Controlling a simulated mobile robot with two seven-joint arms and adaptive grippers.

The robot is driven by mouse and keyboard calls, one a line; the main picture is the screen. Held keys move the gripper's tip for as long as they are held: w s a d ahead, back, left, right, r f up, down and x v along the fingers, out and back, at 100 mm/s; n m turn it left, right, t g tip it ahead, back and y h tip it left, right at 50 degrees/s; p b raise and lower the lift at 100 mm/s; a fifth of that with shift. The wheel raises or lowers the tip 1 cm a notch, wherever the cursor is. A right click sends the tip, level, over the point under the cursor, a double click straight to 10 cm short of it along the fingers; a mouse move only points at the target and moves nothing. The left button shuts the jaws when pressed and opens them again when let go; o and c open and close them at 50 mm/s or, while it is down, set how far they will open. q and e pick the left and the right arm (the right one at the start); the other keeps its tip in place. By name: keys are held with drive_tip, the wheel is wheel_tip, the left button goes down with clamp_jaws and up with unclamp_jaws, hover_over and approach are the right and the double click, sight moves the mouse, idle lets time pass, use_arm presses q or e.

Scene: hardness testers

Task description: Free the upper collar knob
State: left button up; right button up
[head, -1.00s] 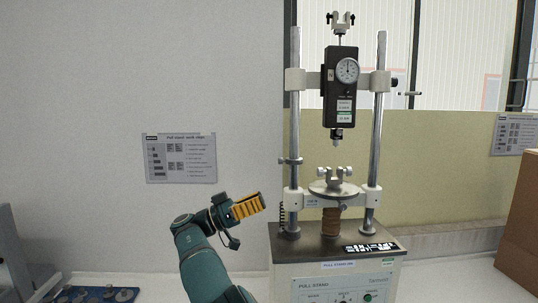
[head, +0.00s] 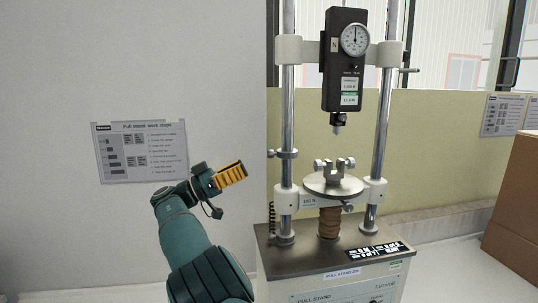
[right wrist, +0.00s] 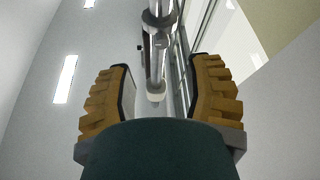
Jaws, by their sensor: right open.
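The pull stand has two steel columns. A small metal collar (head: 283,153) with side knobs sits on its left column, below the upper white clamp (head: 289,48). A dark knob (head: 405,70) sticks out at the right of the upper crosshead. I cannot tell which one is the task's knob. My right gripper (head: 243,171) is left of the stand, at a height a little below the small collar, apart from it. In the right wrist view its jaws (right wrist: 160,100) are open and empty, with a column and a collar (right wrist: 155,20) beyond them. My left gripper is not in view.
A force gauge (head: 344,60) with a dial hangs between the columns above a round plate (head: 333,184). A cardboard box (head: 512,205) stands at the right. A paper sheet (head: 141,151) is on the wall behind. Open space separates my gripper from the left column.

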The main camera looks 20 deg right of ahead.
sight(268, 155)
drive_tip(key=x, duration=0.8)
drive_tip(key=shift+d+r+p, duration=0.2)
drive_tip(key=shift+d+p, duration=0.1)
drive_tip(key=shift+d, duration=0.1)
drive_tip(key=shift+o, duration=0.2)
clamp_jaws()
